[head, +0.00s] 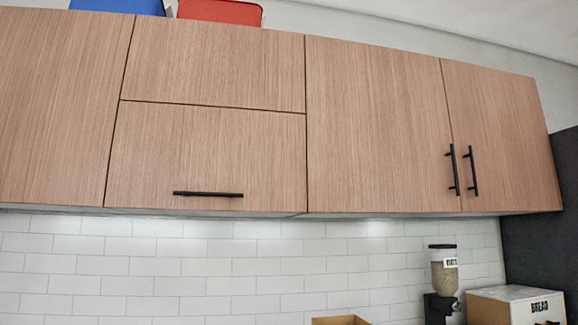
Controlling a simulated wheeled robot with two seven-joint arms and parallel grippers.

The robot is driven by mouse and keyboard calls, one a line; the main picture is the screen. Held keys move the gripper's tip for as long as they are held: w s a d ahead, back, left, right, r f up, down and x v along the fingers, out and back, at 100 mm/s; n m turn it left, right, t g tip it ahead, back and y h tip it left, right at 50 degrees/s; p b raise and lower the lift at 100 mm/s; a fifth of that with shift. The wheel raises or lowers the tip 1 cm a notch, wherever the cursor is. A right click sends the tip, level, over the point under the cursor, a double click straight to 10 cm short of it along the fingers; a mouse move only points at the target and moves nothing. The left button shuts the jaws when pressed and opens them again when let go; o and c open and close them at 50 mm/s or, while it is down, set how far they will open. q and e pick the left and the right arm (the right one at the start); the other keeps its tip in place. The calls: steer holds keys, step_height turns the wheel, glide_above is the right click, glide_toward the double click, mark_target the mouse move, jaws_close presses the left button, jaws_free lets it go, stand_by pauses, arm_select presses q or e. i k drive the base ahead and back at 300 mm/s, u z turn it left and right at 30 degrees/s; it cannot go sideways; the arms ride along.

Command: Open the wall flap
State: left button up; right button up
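The wall flap (208,150) is a wood-fronted panel in the row of wall cabinets, left of centre in the head view. It is shut, flush with the fronts around it. Its black horizontal bar handle (208,194) sits near its lower edge. A fixed-looking wood panel (215,65) is directly above it, split off by a thin dark seam. Neither of my grippers shows in the head view.
To the right are two tall cabinet doors (375,125) with black vertical handles (454,170). Blue and red boxes (220,11) stand on top. Below are white wall tiles (170,265), a dispenser (444,275) and a bread box (515,303).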

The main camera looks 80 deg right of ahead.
mark_target(169, 157)
steer(key=z, duration=1.95)
